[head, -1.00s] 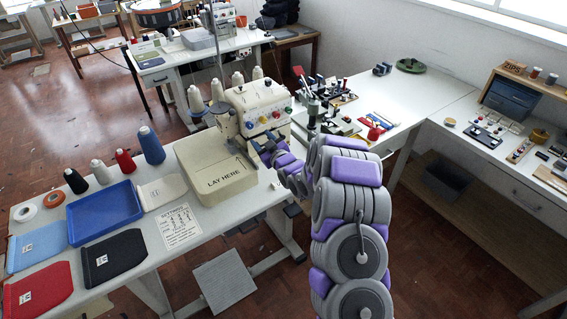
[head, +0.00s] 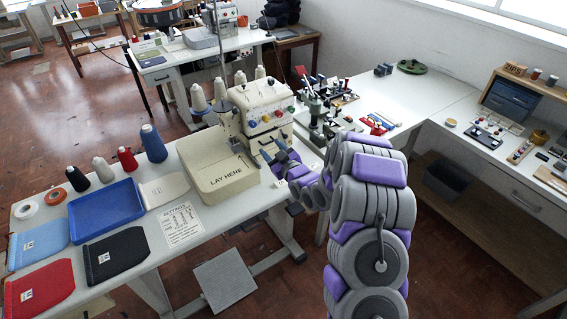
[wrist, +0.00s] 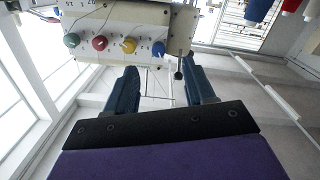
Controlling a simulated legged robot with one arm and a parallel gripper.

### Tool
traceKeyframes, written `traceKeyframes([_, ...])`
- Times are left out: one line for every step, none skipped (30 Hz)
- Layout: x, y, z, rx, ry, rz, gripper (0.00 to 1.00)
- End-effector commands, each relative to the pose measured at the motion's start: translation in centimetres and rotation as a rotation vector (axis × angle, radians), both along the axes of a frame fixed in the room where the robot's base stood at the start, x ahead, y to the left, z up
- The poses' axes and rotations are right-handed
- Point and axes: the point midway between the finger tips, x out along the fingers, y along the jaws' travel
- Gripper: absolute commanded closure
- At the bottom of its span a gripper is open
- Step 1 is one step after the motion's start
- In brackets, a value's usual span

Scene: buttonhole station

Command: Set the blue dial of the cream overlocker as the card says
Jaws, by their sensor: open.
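The cream overlocker (head: 262,98) stands on the white table with a row of coloured dials on its front. The blue dial (head: 252,124) is the leftmost in the head view. In the wrist view the blue dial (wrist: 158,48) is the rightmost, just beyond and between my fingertips; its pointer is too small to read. My gripper (wrist: 162,70) is open and empty, apart from the dial. In the head view my gripper (head: 270,152) is in front of the machine, below the dials. The settings card (head: 181,224) lies flat on the table; its figures are too small to read.
Yellow (wrist: 128,45), red (wrist: 100,43) and green (wrist: 71,40) dials sit beside the blue one. A dark-tipped lever (wrist: 178,70) hangs close to the right finger. The "LAY HERE" bed (head: 222,172), thread cones and blue tray (head: 105,212) occupy the table.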

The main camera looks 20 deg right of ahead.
Motion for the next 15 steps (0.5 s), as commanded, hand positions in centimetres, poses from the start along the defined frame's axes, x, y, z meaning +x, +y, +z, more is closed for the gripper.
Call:
traceKeyframes([-0.4, -0.2, 0.0, 0.000, 0.002, -0.001, 0.46])
traceKeyframes([-0.6, -0.2, -0.1, 0.000, 0.002, -0.001, 0.46])
traceKeyframes([-0.8, -0.3, -0.1, 0.001, 0.003, -0.001, 0.46])
traceKeyframes([-1.0, -0.4, -0.1, 0.001, 0.003, -0.001, 0.46])
traceKeyframes([-1.2, -0.5, -0.1, 0.001, 0.004, -0.001, 0.46])
traceKeyframes([-1.4, -0.6, -0.1, 0.001, 0.004, -0.001, 0.46])
traceKeyframes([-1.6, -0.6, -0.1, 0.000, 0.004, -0.001, 0.46])
traceKeyframes([-1.7, -0.6, -0.1, 0.000, 0.004, -0.001, 0.46])
traceKeyframes([-2.0, -0.7, -0.1, -0.001, 0.003, -0.002, 0.46])
traceKeyframes([-2.1, -0.8, -0.1, -0.001, 0.003, -0.002, 0.46])
traceKeyframes([-2.3, -0.8, -0.1, -0.001, 0.003, -0.002, 0.46])
traceKeyframes([-2.6, -0.9, -0.2, -0.001, 0.003, -0.002, 0.46])
traceKeyframes([-2.7, -0.9, -0.2, -0.001, 0.003, -0.002, 0.46])
traceKeyframes([-2.9, -0.9, -0.2, 0.000, 0.004, -0.002, 0.46])
traceKeyframes([-3.2, -1.0, -0.2, 0.000, 0.004, -0.001, 0.46])
